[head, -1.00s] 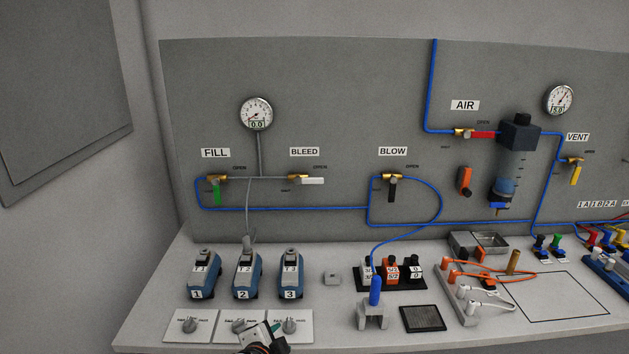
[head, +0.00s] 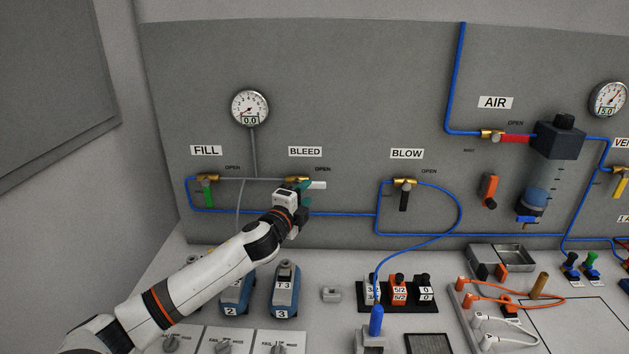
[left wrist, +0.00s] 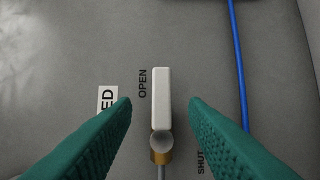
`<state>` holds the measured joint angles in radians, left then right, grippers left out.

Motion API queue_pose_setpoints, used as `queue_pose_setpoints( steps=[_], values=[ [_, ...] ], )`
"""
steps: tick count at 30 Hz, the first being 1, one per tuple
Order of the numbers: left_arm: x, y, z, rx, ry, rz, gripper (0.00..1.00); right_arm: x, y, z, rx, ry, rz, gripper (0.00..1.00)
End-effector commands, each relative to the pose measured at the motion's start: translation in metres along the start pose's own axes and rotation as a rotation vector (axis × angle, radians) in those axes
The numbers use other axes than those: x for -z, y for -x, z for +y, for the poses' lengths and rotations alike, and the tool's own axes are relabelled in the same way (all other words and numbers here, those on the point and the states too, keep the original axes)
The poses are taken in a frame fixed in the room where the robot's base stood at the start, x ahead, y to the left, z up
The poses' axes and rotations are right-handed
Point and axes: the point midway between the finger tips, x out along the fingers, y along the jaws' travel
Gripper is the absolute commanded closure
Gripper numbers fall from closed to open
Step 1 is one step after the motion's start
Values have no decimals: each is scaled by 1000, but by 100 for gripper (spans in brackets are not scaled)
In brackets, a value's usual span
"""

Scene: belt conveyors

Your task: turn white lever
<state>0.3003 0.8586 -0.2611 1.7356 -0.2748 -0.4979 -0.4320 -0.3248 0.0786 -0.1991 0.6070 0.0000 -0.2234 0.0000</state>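The white lever (head: 317,185) is on the brass BLEED valve (head: 294,180) on the grey panel. It points to the right in the head view, on the OPEN side. In the left wrist view the white lever (left wrist: 162,98) stands lengthwise between the fingers, beside the word OPEN, with the brass fitting (left wrist: 161,156) at its lower end. My left gripper (head: 306,190) is in front of the BLEED valve. Its green fingers (left wrist: 160,108) are open, one on each side of the lever, with a gap on both sides. My right gripper is not in view.
The FILL valve with a green lever (head: 208,192) is to the left, and the BLOW valve with a black lever (head: 404,200) to the right. A blue hose (head: 340,214) runs along the panel below. Blue units (head: 285,290) stand on the bench under my arm.

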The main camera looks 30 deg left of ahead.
Motion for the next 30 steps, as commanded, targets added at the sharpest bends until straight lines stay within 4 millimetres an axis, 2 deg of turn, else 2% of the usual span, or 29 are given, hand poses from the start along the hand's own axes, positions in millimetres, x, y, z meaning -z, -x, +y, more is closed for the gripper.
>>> queue_pose_setpoints(
  steps=[3, 7, 10, 15, 23, 26, 30],
  values=[
    [0, -24, 3, -1, 2, 2, 60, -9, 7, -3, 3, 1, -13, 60],
    [0, -42, 2, 0, 2, 1, 60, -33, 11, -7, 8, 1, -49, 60],
    [0, -52, 1, 0, 3, 1, 60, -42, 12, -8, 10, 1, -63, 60],
    [0, -59, 0, 1, 0, 0, 60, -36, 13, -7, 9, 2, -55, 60],
    [0, -60, -1, 1, 0, -1, 60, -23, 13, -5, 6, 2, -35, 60],
    [0, -60, -1, 1, 0, -1, 73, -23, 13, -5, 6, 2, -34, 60],
    [0, -60, -1, 1, 0, 0, 96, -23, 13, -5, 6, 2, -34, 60]
  ],
)
